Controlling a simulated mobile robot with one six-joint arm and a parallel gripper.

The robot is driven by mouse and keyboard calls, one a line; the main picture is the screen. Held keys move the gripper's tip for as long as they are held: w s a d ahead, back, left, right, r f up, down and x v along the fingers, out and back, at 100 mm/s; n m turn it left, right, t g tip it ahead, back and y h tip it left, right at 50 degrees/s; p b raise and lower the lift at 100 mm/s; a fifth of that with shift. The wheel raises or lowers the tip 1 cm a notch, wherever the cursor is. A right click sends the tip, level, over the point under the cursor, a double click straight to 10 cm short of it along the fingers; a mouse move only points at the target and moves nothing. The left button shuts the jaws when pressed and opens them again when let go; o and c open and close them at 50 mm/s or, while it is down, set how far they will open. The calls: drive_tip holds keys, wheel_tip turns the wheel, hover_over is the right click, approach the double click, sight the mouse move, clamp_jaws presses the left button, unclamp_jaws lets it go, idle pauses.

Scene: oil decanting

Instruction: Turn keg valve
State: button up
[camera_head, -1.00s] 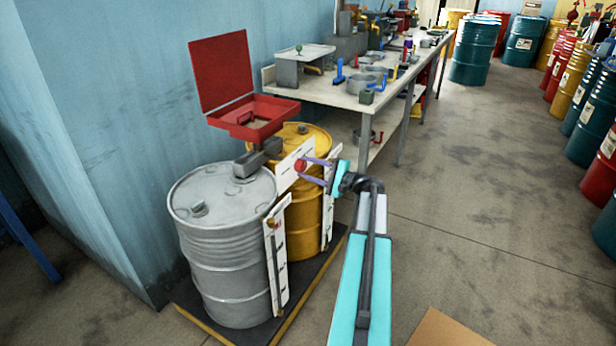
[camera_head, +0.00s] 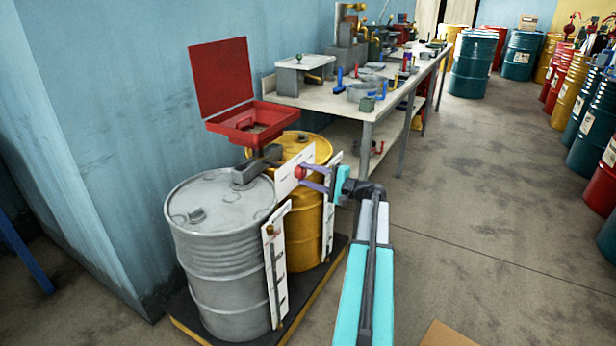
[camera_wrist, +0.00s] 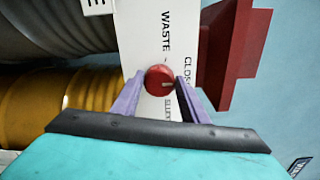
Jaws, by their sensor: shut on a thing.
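The valve knob is a red round knob (camera_head: 300,172) on a white labelled panel (camera_head: 287,180) between the grey drum (camera_head: 225,250) and the yellow drum (camera_head: 303,225). My gripper (camera_head: 306,178) reaches it from the right, its two purple fingers shut on the knob. In the wrist view the red knob (camera_wrist: 160,79) sits between the fingertips of my gripper (camera_wrist: 157,85). The white panel (camera_wrist: 140,40) behind it reads "WASTE", with part of "CLOS" and another word partly hidden. The knob's lower part shows a small brownish mark.
An open red box (camera_head: 255,120) stands above the drums, near the blue wall. The drums stand on a dark pallet (camera_head: 318,285) with a yellow edge. A workbench (camera_head: 350,100) with tools stands behind. Open floor (camera_head: 480,220) lies to the right, with more drums beyond.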

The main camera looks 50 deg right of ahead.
drive_tip(key=o, duration=1.1)
drive_tip(key=v, duration=1.3)
drive_tip(key=shift+s, duration=0.4)
